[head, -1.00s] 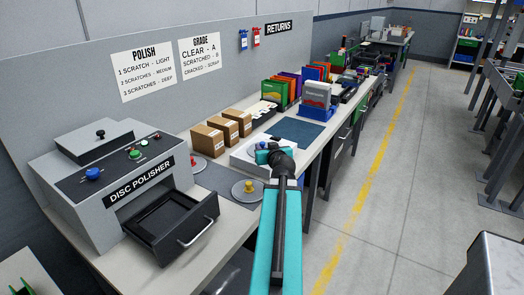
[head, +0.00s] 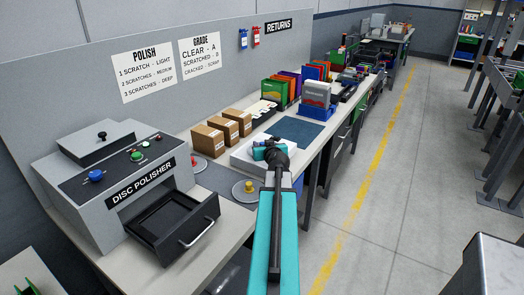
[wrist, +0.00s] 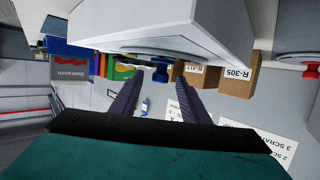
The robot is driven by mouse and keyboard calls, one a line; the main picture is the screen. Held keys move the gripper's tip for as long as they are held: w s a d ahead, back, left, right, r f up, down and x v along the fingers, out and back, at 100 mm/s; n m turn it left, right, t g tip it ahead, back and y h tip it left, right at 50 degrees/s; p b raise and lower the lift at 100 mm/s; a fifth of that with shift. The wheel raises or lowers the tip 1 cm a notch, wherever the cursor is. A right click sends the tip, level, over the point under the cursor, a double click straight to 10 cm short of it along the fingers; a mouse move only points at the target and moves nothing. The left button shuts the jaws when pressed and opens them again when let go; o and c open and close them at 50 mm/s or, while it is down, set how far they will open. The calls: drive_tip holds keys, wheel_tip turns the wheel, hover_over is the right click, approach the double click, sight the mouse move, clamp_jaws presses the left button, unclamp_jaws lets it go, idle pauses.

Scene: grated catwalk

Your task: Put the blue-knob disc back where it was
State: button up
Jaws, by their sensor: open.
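The blue-knob disc (wrist: 150,55) shows in the upside-down wrist view as a thin grey disc with a blue knob, on top of a white box-like stand (wrist: 190,25). My gripper (wrist: 157,88) is open and empty, with its two dark fingers pointing towards the knob; I cannot tell whether they touch it. In the head view my gripper (head: 268,150) is over the white stand (head: 243,158) and hides the disc. A yellow-knob disc (head: 245,190) lies on a grey mat nearby. A red-knob disc (head: 198,163) lies further left.
The disc polisher (head: 95,205) stands at the left with its drawer (head: 170,222) pulled out. Cardboard boxes (head: 223,130) line the wall side. A dark blue mat (head: 295,131) lies clear behind the stand, with coloured folders (head: 280,93) beyond. The aisle at right is open.

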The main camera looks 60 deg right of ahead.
idle(0.3)
clamp_jaws()
drive_tip(key=shift+r, duration=0.2)
